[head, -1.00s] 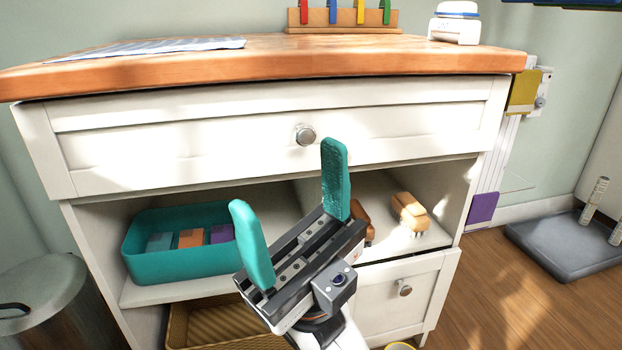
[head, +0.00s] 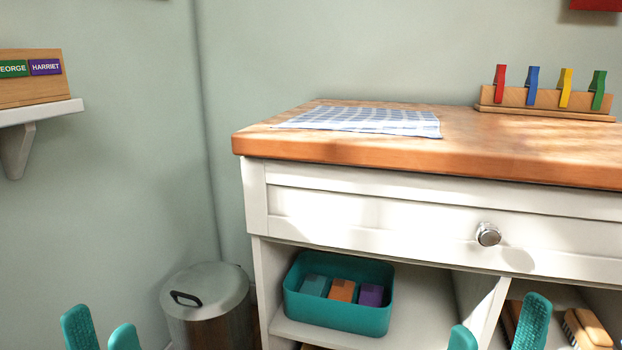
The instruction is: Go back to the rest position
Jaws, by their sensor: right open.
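My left gripper (head: 101,334) shows at the bottom left as two teal fingertips with a gap between them. It is open and empty, in front of the wall and left of the metal bin. My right gripper (head: 497,330) shows at the bottom right as two teal fingertips well apart. It is open, with nothing seen between the tips, in front of the cabinet's lower shelf. The palms and arms of both are below the picture edge.
A white cabinet with a wooden top (head: 480,160) stands ahead, its drawer (head: 400,220) shut. A teal box (head: 340,312) with coloured blocks sits on its shelf. A lidded metal bin (head: 208,300) stands left of it. A wall shelf (head: 40,113) juts out at the left.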

